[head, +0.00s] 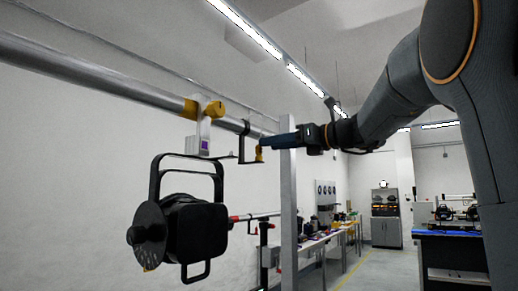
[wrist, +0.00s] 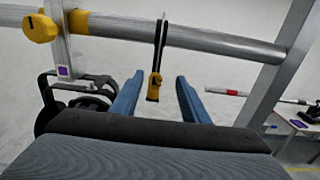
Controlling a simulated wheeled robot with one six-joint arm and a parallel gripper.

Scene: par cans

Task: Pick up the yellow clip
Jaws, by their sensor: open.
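The yellow clip (head: 259,154) is small and yellow with dark parts. It sits upright at the end of a dark hanging bracket (head: 243,143) below the overhead pipe. In the wrist view the clip (wrist: 154,88) appears between the two blue fingers of my gripper (wrist: 160,80), nearer the left finger. My gripper is open and holds nothing. In the head view my gripper (head: 266,142) reaches in from the right, its fingertips right at the clip, covering part of it. I cannot tell whether a finger touches it.
A black par can (head: 190,230) hangs at the left. A grey upright post (head: 289,200) stands close to my gripper. Workbenches are farther back.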

